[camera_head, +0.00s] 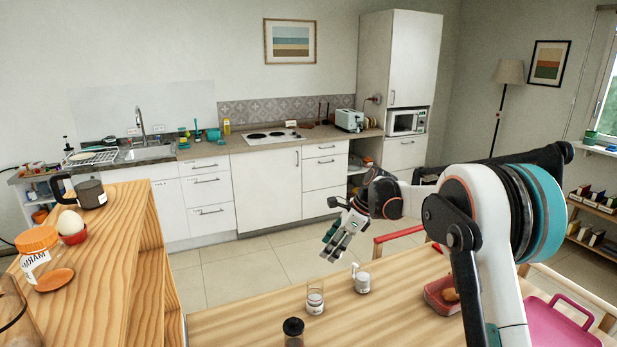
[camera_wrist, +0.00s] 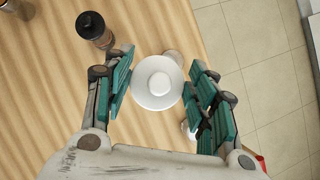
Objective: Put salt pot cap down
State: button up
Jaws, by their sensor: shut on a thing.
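The salt pot cap (camera_wrist: 157,82), a white round disc with a raised knob, sits between the teal-padded fingers of my gripper (camera_wrist: 163,75) in the wrist view. My gripper is shut on it, above the table's edge area. In the head view my gripper (camera_head: 334,252) hangs over the far side of the wooden table (camera_head: 245,322); the cap cannot be made out there. A small glass jar with white contents (camera_head: 315,299) and a small whitish pot (camera_head: 361,281) stand on the table below. Both are partly hidden in the wrist view. I cannot tell which is the salt pot.
A dark-lidded jar (camera_head: 293,331) stands nearer on the table; it also shows in the wrist view (camera_wrist: 93,30). A red container (camera_head: 441,296) is to the right. A wooden shelf (camera_head: 118,250) rises at left. The tabletop left of the jars is clear.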

jog(key=s+d+f+n+g, duration=0.1)
jog(key=s+d+f+n, duration=0.2)
jog(key=s, duration=0.3)
jog(key=s+d+f+n+g+h+b, duration=0.1)
jog(key=s+d+f+n+g, duration=0.1)
jog(key=s+d, duration=0.3)
jog(key=s+d+f+n+g+b, duration=0.1)
jog(key=s+d+f+n, duration=0.3)
jog(key=s, duration=0.5)
jog(key=shift+s+d+f+g, duration=0.15)
jog(key=shift+d+f+g, duration=0.2)
jog(key=shift+f, duration=0.1)
